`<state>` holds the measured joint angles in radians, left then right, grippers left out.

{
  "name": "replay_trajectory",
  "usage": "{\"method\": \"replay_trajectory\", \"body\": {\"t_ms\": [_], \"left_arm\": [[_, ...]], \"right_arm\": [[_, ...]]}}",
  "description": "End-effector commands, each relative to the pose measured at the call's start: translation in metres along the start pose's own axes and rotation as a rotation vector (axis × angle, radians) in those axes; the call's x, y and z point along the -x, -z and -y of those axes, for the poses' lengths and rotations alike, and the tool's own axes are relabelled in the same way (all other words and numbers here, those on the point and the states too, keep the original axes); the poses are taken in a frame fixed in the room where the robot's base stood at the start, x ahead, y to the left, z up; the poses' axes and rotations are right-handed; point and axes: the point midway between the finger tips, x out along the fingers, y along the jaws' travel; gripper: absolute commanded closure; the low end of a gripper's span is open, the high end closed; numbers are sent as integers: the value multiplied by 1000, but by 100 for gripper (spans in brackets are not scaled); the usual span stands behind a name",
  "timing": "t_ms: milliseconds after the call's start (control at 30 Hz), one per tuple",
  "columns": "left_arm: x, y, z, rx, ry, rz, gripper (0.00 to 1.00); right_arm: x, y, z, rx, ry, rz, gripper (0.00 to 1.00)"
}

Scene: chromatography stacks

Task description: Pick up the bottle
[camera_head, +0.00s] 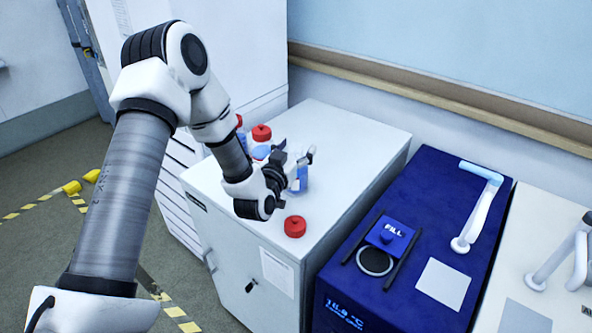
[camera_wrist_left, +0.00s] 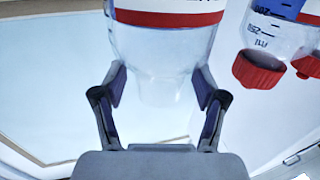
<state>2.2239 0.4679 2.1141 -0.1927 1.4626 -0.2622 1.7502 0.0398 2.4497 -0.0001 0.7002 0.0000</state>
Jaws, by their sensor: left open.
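A clear bottle (camera_head: 301,183) with bluish contents stands on the white cabinet top, partly hidden by my left gripper (camera_head: 296,163). In the left wrist view the clear bottle (camera_wrist_left: 165,45), with a red and white band, is between the fingers of the left gripper (camera_wrist_left: 160,80). The fingers are open, one on each side of it, with visible gaps, so they do not appear to touch it. The bottle's far end is outside the wrist view. My right gripper is not in view.
The white cabinet (camera_head: 345,130) also holds a loose-looking red cap (camera_head: 294,227) nearer its front edge and several capped bottles (camera_head: 261,134) behind my arm. Bottles with red caps (camera_wrist_left: 257,70) show beside the gripper. A blue bath unit (camera_head: 425,215) stands to the right.

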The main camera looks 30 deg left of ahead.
Motion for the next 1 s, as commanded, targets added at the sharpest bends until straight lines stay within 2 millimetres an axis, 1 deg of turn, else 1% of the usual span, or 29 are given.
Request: {"method": "replay_trajectory", "body": {"t_ms": [133,167,200,267,300,333,367,733,867,1000], "left_arm": [[0,0,0,1,0,1,28],[0,0,0,1,0,1,39],[0,0,0,1,0,1,53],[1,0,0,1,0,1,74],[1,0,0,1,0,1,88],[1,0,0,1,0,1,99],[1,-1,0,1,0,1,100],[0,2,0,1,-1,1,100],[-4,10,-1,0,-2,0,100],[-12,26,-3,0,-3,-2,100]], "right_arm": [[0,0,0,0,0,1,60],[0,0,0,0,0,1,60],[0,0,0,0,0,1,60],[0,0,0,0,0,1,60],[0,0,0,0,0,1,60],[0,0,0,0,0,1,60],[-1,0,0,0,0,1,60],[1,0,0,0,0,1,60],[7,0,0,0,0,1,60],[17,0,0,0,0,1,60]]}}
